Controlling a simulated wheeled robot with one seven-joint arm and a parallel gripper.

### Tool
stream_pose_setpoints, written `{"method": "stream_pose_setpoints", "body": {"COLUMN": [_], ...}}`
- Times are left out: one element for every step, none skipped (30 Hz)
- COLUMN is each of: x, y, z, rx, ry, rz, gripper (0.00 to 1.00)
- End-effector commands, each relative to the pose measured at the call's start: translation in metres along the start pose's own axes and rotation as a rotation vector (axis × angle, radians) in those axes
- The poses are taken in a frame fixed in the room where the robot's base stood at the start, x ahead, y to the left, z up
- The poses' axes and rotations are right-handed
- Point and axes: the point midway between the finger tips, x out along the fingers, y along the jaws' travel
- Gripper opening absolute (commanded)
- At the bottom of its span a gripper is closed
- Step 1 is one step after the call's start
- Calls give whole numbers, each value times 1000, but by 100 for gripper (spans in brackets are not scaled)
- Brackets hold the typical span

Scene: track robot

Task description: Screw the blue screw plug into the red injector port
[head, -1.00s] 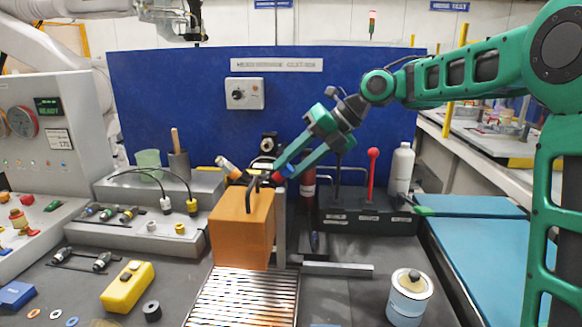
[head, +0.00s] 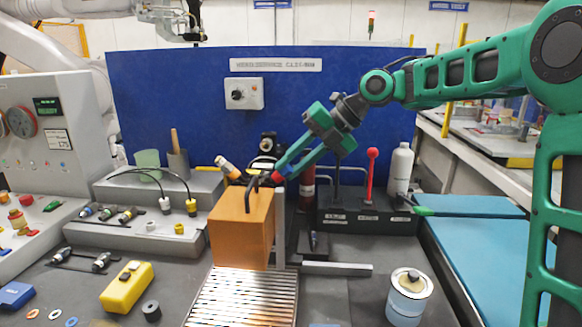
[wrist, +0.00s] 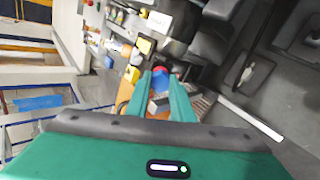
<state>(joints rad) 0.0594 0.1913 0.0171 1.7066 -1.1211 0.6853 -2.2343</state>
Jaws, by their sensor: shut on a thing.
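My gripper (head: 281,171) reaches down and left to the upper right edge of the orange block (head: 241,232), its fingers closed on the blue screw plug. Little of the plug shows between the fingers in the head view; in the wrist view the blue plug (wrist: 159,83) sits between the two green fingertips (wrist: 159,86). The red injector port (head: 277,177) is right at the fingertips and also shows in the wrist view (wrist: 160,71). Plug and port look in line and touching or nearly so. The fingers hide how deep the plug sits.
A dark bent pipe (head: 250,190) rises from the orange block beside the port. A black stand with a red-knobbed lever (head: 372,160) is to the right.

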Motion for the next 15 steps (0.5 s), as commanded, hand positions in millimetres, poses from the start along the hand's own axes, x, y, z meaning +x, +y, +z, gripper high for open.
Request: {"method": "stream_pose_setpoints", "body": {"x": [0, 0, 0, 0, 0, 0, 0, 0, 0, 0, 0, 0, 0, 0, 0], "y": [0, 0, 0, 0, 0, 0, 0, 0, 0, 0, 0, 0, 0, 0, 0], "z": [0, 0, 0, 0, 0, 0, 0, 0, 0, 0, 0, 0, 0, 0, 0], "rx": [56, 91, 138, 173, 208, 256, 291, 325, 373, 408, 443, 489, 524, 559, 604], "ry": [0, 0, 0, 0, 0, 0, 0, 0, 1, 1, 1, 1, 1, 1, 1], "rz": [0, 0, 0, 0, 0, -1, -1, -1, -1, -1, -1, -1, -1, -1, -1], "gripper": [0, 0, 0, 0, 0, 0, 0, 0, 0, 0, 0, 0, 0, 0, 0]}}
